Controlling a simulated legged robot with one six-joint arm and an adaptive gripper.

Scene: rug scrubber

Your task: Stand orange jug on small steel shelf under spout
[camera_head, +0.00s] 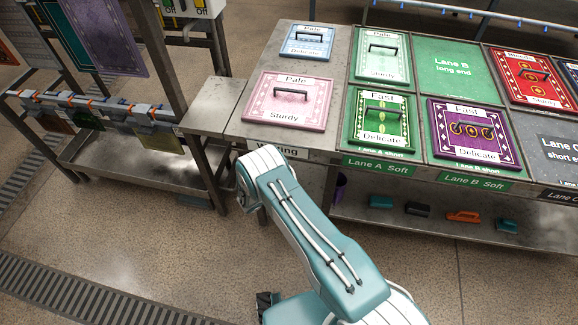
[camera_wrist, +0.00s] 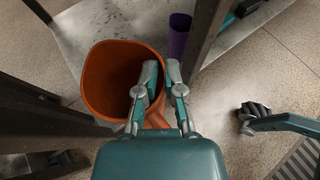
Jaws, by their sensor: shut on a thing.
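The orange jug (camera_wrist: 97,90) fills the left middle of the wrist view, its open mouth facing the camera. My gripper (camera_wrist: 163,72) is shut on the right side of its rim, one finger inside the mouth and one outside. In the head view my arm hides the gripper, and I cannot make out the jug. A small steel shelf (camera_head: 214,104) adjoins the left end of the steel table, beside the rack's upright. I cannot make out a spout clearly.
The steel table (camera_head: 240,127) carries several labelled rug samples. A purple cup (camera_wrist: 179,36) stands on its lower shelf, near the jug in the wrist view. Dark table legs stand close around the jug. A low steel tray (camera_head: 105,172) lies left; open floor lies in front.

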